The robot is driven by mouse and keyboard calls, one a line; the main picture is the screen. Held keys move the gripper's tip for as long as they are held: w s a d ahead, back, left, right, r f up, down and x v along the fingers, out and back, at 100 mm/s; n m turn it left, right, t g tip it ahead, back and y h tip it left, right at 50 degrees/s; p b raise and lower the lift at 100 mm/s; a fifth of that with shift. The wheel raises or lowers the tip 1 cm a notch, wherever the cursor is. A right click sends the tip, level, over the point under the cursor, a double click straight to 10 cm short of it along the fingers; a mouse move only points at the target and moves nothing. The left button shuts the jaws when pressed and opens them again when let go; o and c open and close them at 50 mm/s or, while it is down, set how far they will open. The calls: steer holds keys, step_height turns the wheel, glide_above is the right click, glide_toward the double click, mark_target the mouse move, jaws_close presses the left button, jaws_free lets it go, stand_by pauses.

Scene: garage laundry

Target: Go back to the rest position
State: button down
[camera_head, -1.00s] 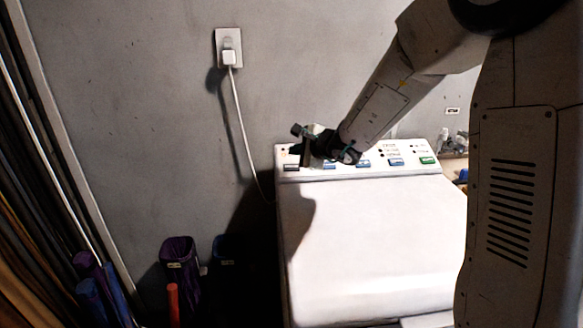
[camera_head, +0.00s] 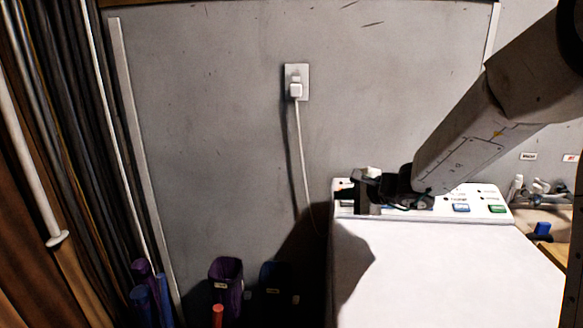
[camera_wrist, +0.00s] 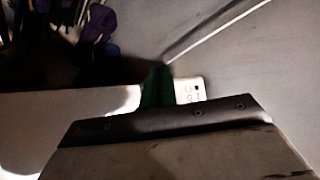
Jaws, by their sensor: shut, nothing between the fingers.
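My gripper (camera_head: 362,190) is at the left part of the washing machine's control panel in the head view, in front of or just above it; the exact gap cannot be told. It is shut and holds nothing. My forearm slants down to it from the upper right. The white machine (camera_head: 440,270) has a flat pale top and a raised panel with blue and green buttons; my gripper and wrist hide several of them. In the wrist view my dark gripper body fills the bottom, and a strip of the panel (camera_wrist: 190,90) shows past a green part.
A white plug sits in the wall outlet (camera_head: 296,83), its cord hanging behind the machine. A purple bin (camera_head: 226,283) and a dark blue bin (camera_head: 272,285) stand left of the machine. Small items lie on a wooden surface (camera_head: 545,222) at right.

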steer(key=s+a+r+n+g+y, duration=0.15)
steer(key=s+n+g, duration=0.3)
steer(key=s, duration=0.55)
steer(key=s+a+r+n+g, duration=0.1)
steer(key=s+a+n+g, duration=0.3)
steer(key=s, duration=0.5)
steer(key=s+d+r+n+h, duration=0.1)
steer(key=s+d+n+h, duration=0.2)
steer(key=s+d, duration=0.3)
steer(key=s+d+r+n+h, duration=0.2)
steer(key=s+d+n+h, duration=0.2)
steer(key=s, duration=1.1)
steer(key=shift+s+d+h, duration=0.2)
steer(key=shift+d+h, duration=0.75)
steer(key=shift+d, duration=0.25)
steer(key=shift+n+g, duration=0.25)
